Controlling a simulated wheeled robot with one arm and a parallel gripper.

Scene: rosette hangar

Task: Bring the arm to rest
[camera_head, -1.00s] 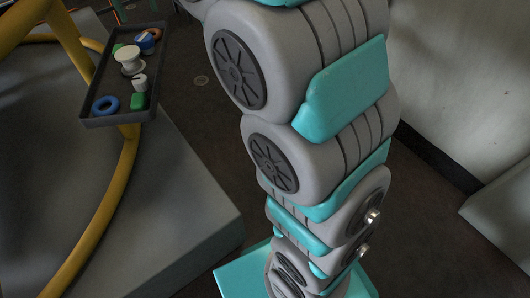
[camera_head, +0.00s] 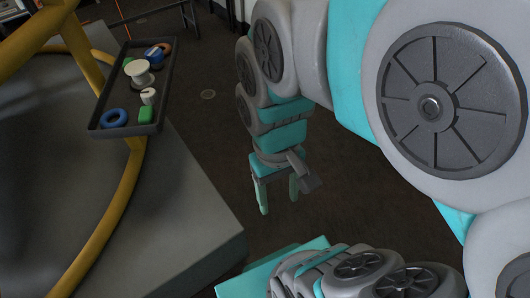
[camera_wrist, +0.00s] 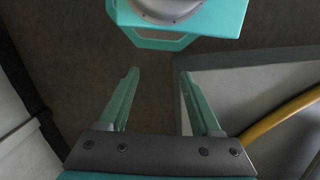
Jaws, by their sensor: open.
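My gripper (camera_head: 279,206) hangs pointing down over the dark floor in the head view, right of the grey platform's edge. Its two green fingers are apart with nothing between them. In the wrist view my gripper (camera_wrist: 160,78) also shows open and empty, with bare brown floor between the fingers. My arm bends over from the right side of the head view and comes down to the gripper. My teal base shows at the bottom of the head view and at the top of the wrist view.
A dark tray (camera_head: 162,108) on the yellow tube frame (camera_head: 112,200) holds a white spool (camera_head: 140,72), a blue ring (camera_head: 114,118), a green block (camera_head: 146,115) and other small parts. The grey platform (camera_head: 190,215) stands at left. Floor (camera_head: 212,140) between platform and arm is clear.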

